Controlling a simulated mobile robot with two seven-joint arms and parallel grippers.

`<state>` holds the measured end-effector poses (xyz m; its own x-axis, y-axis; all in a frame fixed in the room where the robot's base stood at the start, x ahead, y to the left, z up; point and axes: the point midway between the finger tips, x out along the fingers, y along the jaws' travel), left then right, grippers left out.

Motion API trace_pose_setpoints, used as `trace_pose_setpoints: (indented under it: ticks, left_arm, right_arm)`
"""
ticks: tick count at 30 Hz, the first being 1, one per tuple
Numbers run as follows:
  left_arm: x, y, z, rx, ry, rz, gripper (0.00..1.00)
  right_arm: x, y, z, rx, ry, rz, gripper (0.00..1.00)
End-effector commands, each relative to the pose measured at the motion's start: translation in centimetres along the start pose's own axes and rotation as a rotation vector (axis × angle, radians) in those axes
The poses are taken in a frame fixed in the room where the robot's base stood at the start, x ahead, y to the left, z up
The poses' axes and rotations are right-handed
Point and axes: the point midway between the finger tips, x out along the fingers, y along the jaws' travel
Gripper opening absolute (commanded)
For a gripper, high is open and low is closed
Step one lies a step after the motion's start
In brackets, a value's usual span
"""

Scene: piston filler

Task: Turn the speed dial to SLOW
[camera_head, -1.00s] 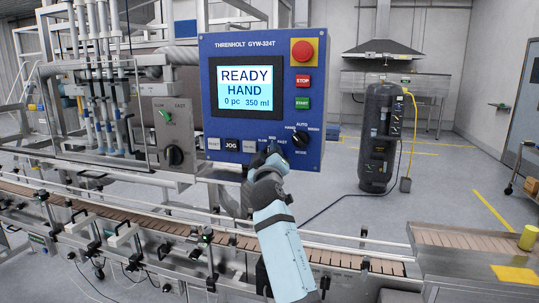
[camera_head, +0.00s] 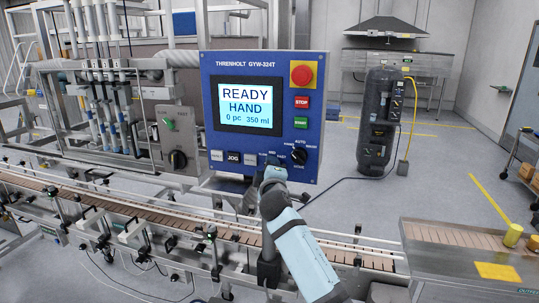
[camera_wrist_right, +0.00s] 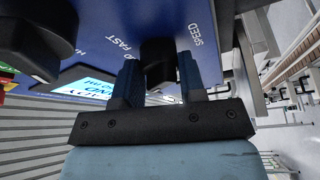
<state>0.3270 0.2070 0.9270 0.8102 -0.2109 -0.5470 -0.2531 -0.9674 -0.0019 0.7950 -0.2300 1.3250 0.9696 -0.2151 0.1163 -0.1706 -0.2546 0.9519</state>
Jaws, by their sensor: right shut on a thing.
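The blue control panel (camera_head: 313,90) stands in the middle of the head view. Its screen (camera_head: 248,106) reads READY HAND, 0 pc, 350 ml. My right gripper (camera_head: 272,173) is at the panel's lower edge, in front of the speed dial, and hides most of it. In the right wrist view the black speed dial (camera_wrist_right: 158,58) sits between the two fingers of the right gripper (camera_wrist_right: 158,82), which is shut on it. The words SPEED and FAST show beside the dial. Its pointer direction cannot be told. My left gripper is not in view.
The mode dial (camera_head: 299,157) is just right of the speed dial, and also shows large in the wrist view (camera_wrist_right: 38,38). The JOG button (camera_head: 234,157) is to the left. The red emergency stop (camera_head: 302,75) is above. A conveyor (camera_head: 150,211) runs below the panel.

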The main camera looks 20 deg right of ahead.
Motion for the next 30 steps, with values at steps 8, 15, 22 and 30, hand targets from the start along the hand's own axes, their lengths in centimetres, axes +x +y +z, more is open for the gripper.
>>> trace_pose_setpoints:
  ticks: [8, 15, 22, 30]
  left_arm:
    - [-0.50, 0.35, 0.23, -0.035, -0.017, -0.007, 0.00]
    - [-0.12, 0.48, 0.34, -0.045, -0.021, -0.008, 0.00]
    - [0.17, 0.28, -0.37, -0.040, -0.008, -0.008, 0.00]
    - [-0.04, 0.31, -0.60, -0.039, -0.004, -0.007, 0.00]
  right_arm:
    - [0.08, 0.25, 0.04, -0.140, 0.000, -0.053, 0.14]
    - [0.07, 0.18, 0.05, -0.191, -0.001, -0.076, 0.14]
    - [0.06, 0.15, 0.05, -0.202, -0.001, -0.081, 0.14]
    - [0.07, 0.17, 0.06, -0.201, -0.001, -0.080, 0.49]
